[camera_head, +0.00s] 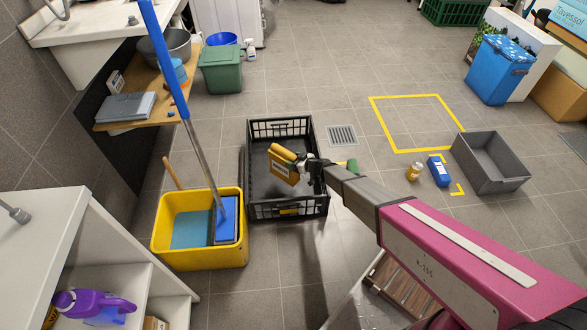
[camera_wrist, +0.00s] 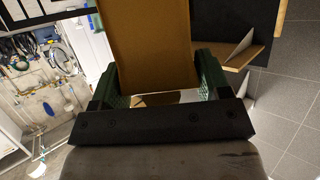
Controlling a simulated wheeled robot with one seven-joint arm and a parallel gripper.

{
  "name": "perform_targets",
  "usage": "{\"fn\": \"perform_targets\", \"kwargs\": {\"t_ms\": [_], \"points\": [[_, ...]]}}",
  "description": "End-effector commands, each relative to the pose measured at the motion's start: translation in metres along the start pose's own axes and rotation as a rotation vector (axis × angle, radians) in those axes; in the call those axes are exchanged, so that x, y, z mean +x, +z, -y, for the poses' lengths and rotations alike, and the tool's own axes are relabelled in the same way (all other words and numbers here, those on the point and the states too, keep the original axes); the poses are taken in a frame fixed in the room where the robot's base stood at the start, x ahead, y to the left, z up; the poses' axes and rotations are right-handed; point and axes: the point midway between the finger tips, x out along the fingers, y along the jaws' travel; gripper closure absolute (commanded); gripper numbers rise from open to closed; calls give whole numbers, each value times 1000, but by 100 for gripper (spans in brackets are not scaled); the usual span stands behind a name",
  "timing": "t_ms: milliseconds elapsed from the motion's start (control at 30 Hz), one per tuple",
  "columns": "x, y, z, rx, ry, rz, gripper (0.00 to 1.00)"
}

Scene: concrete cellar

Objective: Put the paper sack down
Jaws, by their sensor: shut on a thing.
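The paper sack (camera_head: 281,172), brown-yellow with a pale label, is held at the end of my arm over the black crate (camera_head: 262,129) in the head view. My gripper (camera_head: 304,165) is shut on it from the right. Whether the sack touches the crate's floor cannot be told. In the wrist view the sack (camera_wrist: 148,42) rises as a plain brown panel between the green fingers of my gripper (camera_wrist: 160,78).
A yellow mop bucket (camera_head: 203,259) stands left of the crate.

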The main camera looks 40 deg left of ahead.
Motion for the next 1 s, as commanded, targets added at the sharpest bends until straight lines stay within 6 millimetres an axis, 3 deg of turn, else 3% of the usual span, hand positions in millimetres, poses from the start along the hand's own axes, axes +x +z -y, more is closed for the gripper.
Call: {"fn": "perform_targets", "kwargs": {"t_ms": [433,1000], "points": [[18,42,-1,1,0,-1,100],[20,49,0,0,0,-1,100]]}}
